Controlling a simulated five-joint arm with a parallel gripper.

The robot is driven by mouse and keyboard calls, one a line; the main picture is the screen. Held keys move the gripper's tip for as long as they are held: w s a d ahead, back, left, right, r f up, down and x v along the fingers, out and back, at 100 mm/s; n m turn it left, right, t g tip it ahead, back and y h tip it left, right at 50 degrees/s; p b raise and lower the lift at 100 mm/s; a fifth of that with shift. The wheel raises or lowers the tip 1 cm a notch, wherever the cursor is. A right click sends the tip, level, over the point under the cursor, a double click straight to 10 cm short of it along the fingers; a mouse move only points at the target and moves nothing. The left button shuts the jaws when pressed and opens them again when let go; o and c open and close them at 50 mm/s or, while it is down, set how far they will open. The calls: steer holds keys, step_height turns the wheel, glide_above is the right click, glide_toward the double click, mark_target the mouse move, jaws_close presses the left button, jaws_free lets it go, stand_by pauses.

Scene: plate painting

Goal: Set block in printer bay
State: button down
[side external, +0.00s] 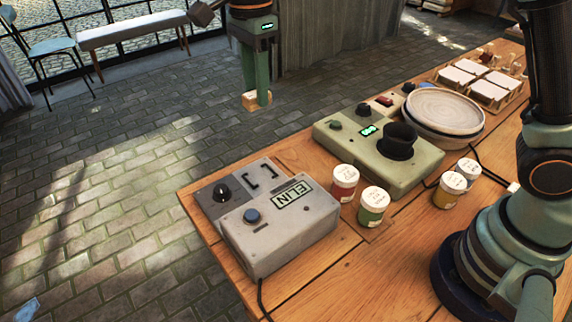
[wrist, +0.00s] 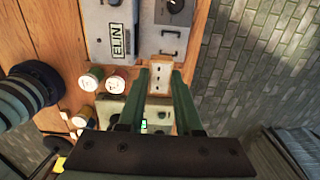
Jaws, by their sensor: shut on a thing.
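My gripper (side external: 257,94) is shut on a small pale wooden block (side external: 250,103) and holds it in the air, high above the far side of the table in the side view. In the wrist view the block (wrist: 158,81), with small dark dots on its face, sits between the tips of my gripper (wrist: 160,88). The grey printer (side external: 290,225) stands at the table's near left corner. Its bay (side external: 262,177), marked by dark corner brackets, looks empty. The bay (wrist: 170,43) lies just beyond the block in the wrist view, apart from it.
A dial (side external: 222,192) and a blue button (side external: 252,216) stand up from the printer. Paint jars (side external: 373,206), a green machine (side external: 350,150) with a black cup, stacked plates (side external: 446,112) and a rack of white tiles (side external: 488,90) fill the table to the right.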

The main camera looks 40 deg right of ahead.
mark_target(260, 176)
steer(key=w+f, duration=0.1)
steer(key=f, duration=1.2)
steer(key=w+f, duration=0.1)
steer(key=f, duration=0.6)
steer(key=shift+w+d+f, duration=0.3)
steer(key=shift+w+d, duration=0.05)
steer(key=shift+d, duration=0.05)
steer(key=shift+f, duration=0.1)
steer(key=c, duration=0.6)
jaws_free()
